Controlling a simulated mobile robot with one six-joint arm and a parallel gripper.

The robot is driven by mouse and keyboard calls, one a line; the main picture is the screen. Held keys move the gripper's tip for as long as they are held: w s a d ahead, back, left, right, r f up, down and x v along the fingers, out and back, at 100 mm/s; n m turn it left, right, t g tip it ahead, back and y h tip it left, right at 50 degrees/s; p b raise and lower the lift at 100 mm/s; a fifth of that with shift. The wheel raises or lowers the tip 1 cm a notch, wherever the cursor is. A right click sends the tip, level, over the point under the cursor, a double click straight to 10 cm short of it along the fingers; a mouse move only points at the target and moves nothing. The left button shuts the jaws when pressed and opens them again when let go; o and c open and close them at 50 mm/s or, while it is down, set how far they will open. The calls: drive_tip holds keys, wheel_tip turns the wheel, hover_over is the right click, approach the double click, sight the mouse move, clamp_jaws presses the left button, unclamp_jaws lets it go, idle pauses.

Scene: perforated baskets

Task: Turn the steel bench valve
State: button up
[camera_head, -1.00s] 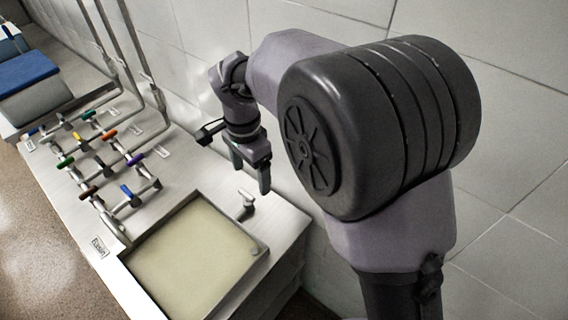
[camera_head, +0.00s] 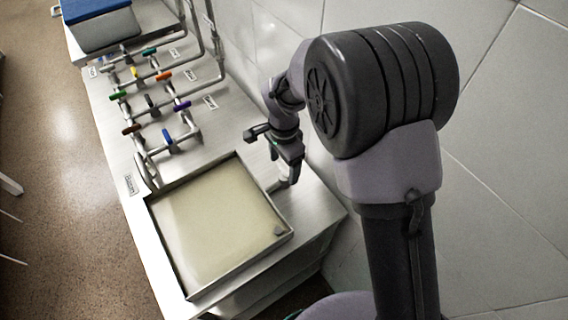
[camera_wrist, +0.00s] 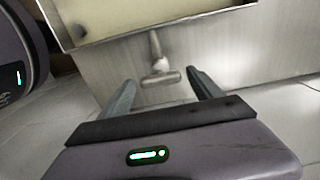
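A small T-shaped steel fixture (camera_wrist: 160,78) stands on the bench beside the basin (camera_wrist: 140,28). It looks like the steel valve, but no label on it is readable. My gripper (camera_wrist: 160,84) is open, and its two fingers point toward the fixture, which appears between the fingertips in the wrist view. I see no contact. In the head view my gripper (camera_head: 284,168) hangs over the bench at the basin's right corner, and the fixture (camera_head: 277,185) is partly hidden behind the fingers.
A pipe manifold with several coloured handles (camera_head: 150,105) stands left of the arm. The pale basin (camera_head: 275,256) lies in front of it. A tiled wall (camera_head: 500,220) rises close on the right. A blue-topped container (camera_head: 95,25) is at the far end.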

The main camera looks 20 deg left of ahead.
drive_tip(key=c, duration=1.1)
drive_tip(key=shift+n, duration=0.4)
drive_tip(key=n+p, duration=0.1)
drive_tip(key=n, duration=0.2)
drive_tip(key=shift+r+n, duration=0.1)
drive_tip(key=shift+n, duration=0.3)
drive_tip(key=n+p, duration=0.1)
drive_tip(key=n, duration=0.3)
drive_tip(key=shift+w, duration=0.1)
drive_tip(key=n+p, duration=0.1)
drive_tip(key=n, duration=0.4)
drive_tip(key=shift+n+p, duration=0.6)
drive_tip(key=shift+n, duration=1.6)
